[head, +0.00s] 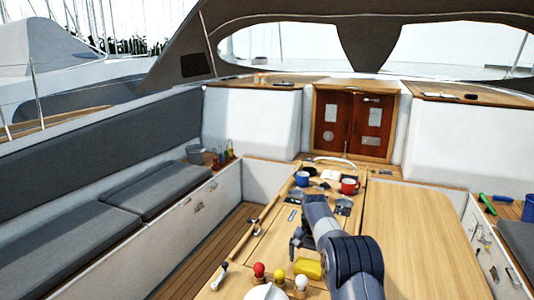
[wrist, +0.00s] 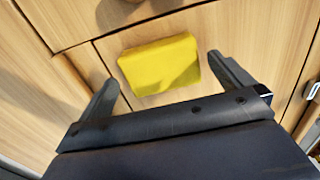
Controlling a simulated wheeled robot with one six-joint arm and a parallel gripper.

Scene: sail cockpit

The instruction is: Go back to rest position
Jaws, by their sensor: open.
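My gripper (head: 297,250) hangs over the wooden cockpit table (head: 415,225), at the end of my arm, which is bent over the table. In the wrist view my gripper (wrist: 162,70) is open, its two dark fingers spread wide with nothing held between them. A yellow block (head: 308,268) lies on the table. In the wrist view the yellow block (wrist: 160,65) shows between and beyond the fingers, with a gap on each side. How high the fingers are above it I cannot tell.
Red (head: 259,270), yellow (head: 280,274) and white (head: 301,282) knobbed things stand near the table's front. A blue mug (head: 302,179) and a red mug (head: 349,186) stand farther back among small items. The table's right half is bare. Cushioned benches flank both sides.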

